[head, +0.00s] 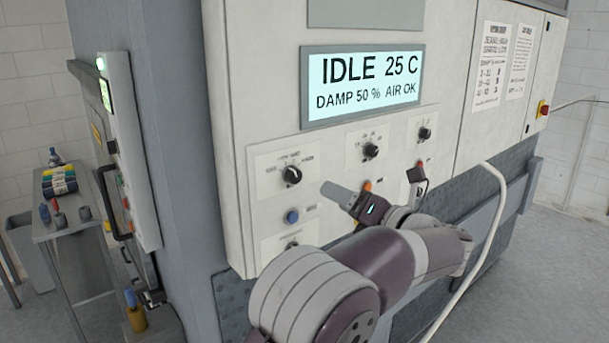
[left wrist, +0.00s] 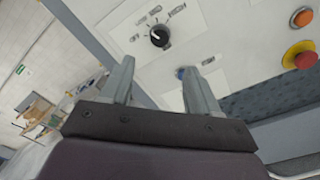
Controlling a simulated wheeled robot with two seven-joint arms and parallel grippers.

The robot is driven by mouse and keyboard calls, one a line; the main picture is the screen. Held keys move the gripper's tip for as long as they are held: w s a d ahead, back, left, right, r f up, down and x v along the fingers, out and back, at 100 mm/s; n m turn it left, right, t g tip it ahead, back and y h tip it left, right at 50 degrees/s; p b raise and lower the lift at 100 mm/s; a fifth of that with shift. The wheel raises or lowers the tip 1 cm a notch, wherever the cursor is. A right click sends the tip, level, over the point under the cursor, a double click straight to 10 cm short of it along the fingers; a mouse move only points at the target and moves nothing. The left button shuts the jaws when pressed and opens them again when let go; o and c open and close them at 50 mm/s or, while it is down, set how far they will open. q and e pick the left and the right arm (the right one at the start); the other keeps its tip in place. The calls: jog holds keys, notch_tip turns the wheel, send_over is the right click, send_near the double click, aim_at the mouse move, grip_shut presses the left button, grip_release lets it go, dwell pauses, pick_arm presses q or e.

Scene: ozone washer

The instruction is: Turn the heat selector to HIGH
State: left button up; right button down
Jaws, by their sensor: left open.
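The left black knob (head: 292,174) sits on a white label plate on the machine's front panel, with markings too small to read. It also shows in the left wrist view (left wrist: 160,37), beyond and between the fingertips, not touched. Two other black knobs, a middle one (head: 371,150) and a right one (head: 424,133), sit further right; I cannot read which is the heat selector. My left gripper (head: 370,181) is open and empty in front of the panel, below and right of the left knob. Its spread fingers show in the left wrist view (left wrist: 158,66). My right gripper is not in view.
A display (head: 362,85) reads IDLE 25 C, DAMP 50 %, AIR OK. A blue button (head: 292,216) sits below the left knob; an orange one (head: 367,186) is near the gripper. A white hose (head: 488,240) hangs right. A cart (head: 70,225) with bottles stands left.

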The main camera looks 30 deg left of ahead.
aim_at(297, 177)
pick_arm(q)
jog(key=p+x, duration=0.5)
jog(key=x, duration=0.6)
jog(key=shift+w+a+r, duration=0.1)
jog(key=shift+w+r, duration=0.05)
jog(key=shift+a+p, duration=0.3)
jog(key=shift+a, duration=0.05)
jog(key=c, duration=1)
